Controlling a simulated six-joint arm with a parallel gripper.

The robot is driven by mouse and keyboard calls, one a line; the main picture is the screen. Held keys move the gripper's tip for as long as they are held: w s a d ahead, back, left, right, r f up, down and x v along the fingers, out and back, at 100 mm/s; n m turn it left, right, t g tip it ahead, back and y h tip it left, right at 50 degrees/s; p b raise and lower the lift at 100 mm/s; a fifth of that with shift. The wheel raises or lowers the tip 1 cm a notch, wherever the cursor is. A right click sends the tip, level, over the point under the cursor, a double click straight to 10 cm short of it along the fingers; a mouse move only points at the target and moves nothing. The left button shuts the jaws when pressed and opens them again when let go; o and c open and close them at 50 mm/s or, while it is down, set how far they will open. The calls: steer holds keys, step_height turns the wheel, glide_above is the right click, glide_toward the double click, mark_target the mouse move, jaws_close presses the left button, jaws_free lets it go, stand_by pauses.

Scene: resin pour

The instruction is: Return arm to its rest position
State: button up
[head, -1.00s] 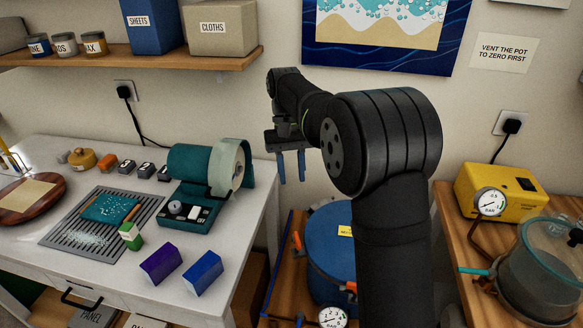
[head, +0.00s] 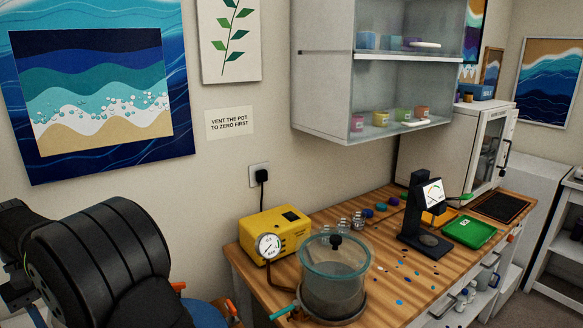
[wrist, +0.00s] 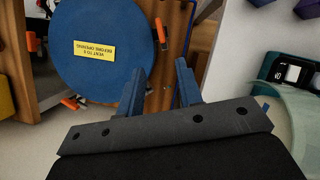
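My gripper (wrist: 160,88) shows in the wrist view with its two blue fingers apart and nothing between them. It points down above the floor area beside the round blue pot lid (wrist: 95,30), which has a yellow vent label and orange clamps. In the head view my dark arm fills the lower left corner, and the gripper's fingers are not visible there. A sliver of the blue pot (head: 208,314) shows behind the arm.
A wooden bench (head: 390,262) holds a yellow pump (head: 275,232) with a gauge, a clear-lidded chamber (head: 335,278), a scale (head: 425,215) and a green tray (head: 469,232). A glass-fronted cabinet (head: 325,75) hangs above. The teal machine (wrist: 285,105) is at right in the wrist view.

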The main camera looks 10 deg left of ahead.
steer(key=x, duration=1.6)
steer(key=shift+r, duration=0.1)
steer(key=v, duration=1.7)
steer(key=x, duration=1.7)
steer(key=shift+d+f, duration=0.1)
steer(key=shift+f, duration=0.1)
steer(key=m, duration=0.2)
steer(key=m+g+y, duration=0.1)
steer(key=m, duration=0.1)
steer(key=shift+w+r+m+g, duration=0.1)
steer(key=shift+w+m+g, duration=0.05)
steer(key=shift+m+g, duration=0.15)
steer(key=m+g+y, duration=0.1)
steer(key=m, duration=0.3)
steer(key=shift+d, duration=0.1)
steer(key=shift+r, duration=0.1)
